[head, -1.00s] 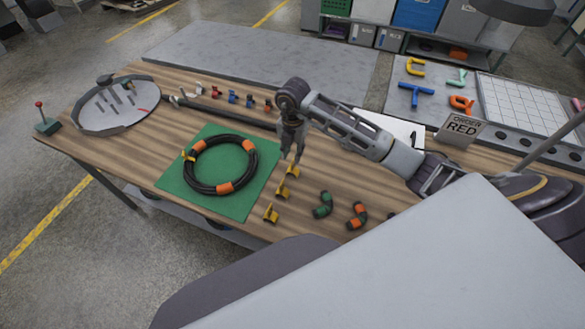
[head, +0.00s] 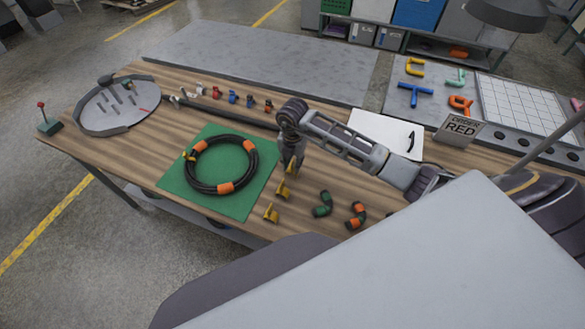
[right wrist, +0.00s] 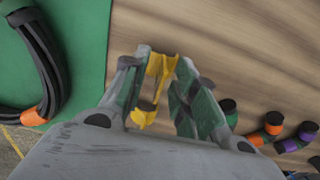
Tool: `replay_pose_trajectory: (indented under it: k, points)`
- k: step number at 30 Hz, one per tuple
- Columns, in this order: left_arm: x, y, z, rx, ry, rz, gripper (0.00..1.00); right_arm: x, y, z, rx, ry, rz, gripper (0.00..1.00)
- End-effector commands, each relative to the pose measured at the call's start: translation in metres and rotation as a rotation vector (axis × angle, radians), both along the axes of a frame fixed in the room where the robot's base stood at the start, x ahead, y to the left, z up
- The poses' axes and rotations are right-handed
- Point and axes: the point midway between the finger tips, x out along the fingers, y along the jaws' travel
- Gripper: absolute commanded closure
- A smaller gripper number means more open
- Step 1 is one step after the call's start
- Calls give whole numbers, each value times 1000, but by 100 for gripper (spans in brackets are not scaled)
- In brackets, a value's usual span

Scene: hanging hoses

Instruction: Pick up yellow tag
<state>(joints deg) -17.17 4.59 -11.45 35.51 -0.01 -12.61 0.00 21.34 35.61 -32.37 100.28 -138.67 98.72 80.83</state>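My right gripper (head: 289,160) is low over the table beside the green mat, at the far end of a short row of yellow tags. In the right wrist view its two fingers (right wrist: 163,75) stand apart, one on each side of a yellow tag (right wrist: 161,68). The fingers look open, and I cannot tell whether they touch it. In the head view this tag is mostly hidden by the gripper. Two more yellow tags, a middle one (head: 282,190) and a near one (head: 271,213), stand closer to the front edge. My left gripper is not in view.
A black hose ring (head: 190,170) with orange bands and a yellow tag lies on the green mat (head: 238,205). Green (head: 323,204) and orange-banded (head: 356,215) hose pieces lie right of the tags. Small coloured fittings (head: 233,97) line the back. An order sign (head: 459,129) reads RED.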

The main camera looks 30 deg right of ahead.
Motion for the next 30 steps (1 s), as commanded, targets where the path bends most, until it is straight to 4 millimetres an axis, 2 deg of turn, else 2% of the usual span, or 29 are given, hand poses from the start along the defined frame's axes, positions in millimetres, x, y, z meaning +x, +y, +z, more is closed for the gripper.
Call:
replay_pose_trajectory:
  k: [4,10,11,23,30]
  points:
    - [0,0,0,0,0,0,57,0,0,0,0,0,0,73]
    - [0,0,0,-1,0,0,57,0,0,0,0,0,0,98]
    - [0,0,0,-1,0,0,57,0,0,0,0,0,0,100]
    - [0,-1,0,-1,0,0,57,0,0,1,0,0,0,100]
    - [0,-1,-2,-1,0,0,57,1,0,14,0,-1,0,100]
